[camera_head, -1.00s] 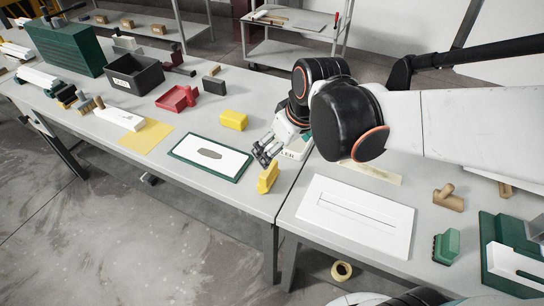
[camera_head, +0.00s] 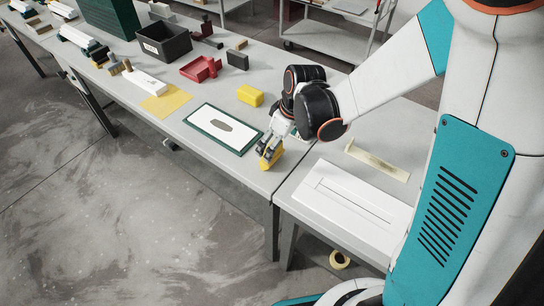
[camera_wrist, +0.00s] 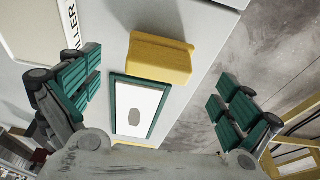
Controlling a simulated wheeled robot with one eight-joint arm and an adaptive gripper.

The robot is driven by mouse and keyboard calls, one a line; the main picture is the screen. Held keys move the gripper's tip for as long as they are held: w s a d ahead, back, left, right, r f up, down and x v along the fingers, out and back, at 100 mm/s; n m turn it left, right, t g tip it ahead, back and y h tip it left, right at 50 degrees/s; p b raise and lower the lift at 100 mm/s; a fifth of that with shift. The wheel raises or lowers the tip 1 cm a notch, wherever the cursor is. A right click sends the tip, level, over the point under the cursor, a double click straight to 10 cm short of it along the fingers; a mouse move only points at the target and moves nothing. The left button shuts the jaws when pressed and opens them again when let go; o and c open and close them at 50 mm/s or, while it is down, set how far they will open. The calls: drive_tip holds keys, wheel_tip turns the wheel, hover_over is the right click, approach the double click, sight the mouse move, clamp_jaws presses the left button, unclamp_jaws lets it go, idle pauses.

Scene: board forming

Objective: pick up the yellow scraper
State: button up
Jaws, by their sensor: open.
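The yellow scraper (camera_head: 271,157) stands at the front right corner of the left table, close to the seam with the right table. My gripper (camera_head: 267,146) is right above it and partly covers it in the head view. In the wrist view the scraper (camera_wrist: 160,58) lies between my two green-padded fingers, which are wide apart. There is visible space on both sides of it, so my gripper is open and empty.
A green-framed white board (camera_head: 222,129) lies just left of the scraper. A yellow block (camera_head: 250,95) sits behind that board. A white grooved panel (camera_head: 352,201) lies on the right table, with a pale strip (camera_head: 378,160) behind it.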

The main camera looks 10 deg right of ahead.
drive_tip(key=x, duration=0.2)
drive_tip(key=b+x, duration=0.1)
drive_tip(key=x, duration=0.2)
drive_tip(key=b+x, duration=0.1)
drive_tip(key=x, duration=0.2)
drive_tip(key=shift+w+a, duration=0.3)
drive_tip(key=shift+w, duration=0.05)
drive_tip(key=shift+r, duration=0.1)
drive_tip(key=shift+c, duration=0.3)
drive_tip(key=c, duration=1.2)
drive_tip(key=shift+c, duration=0.2)
wheel_tip(320, 180, up, 20)
drive_tip(key=p, duration=0.5)
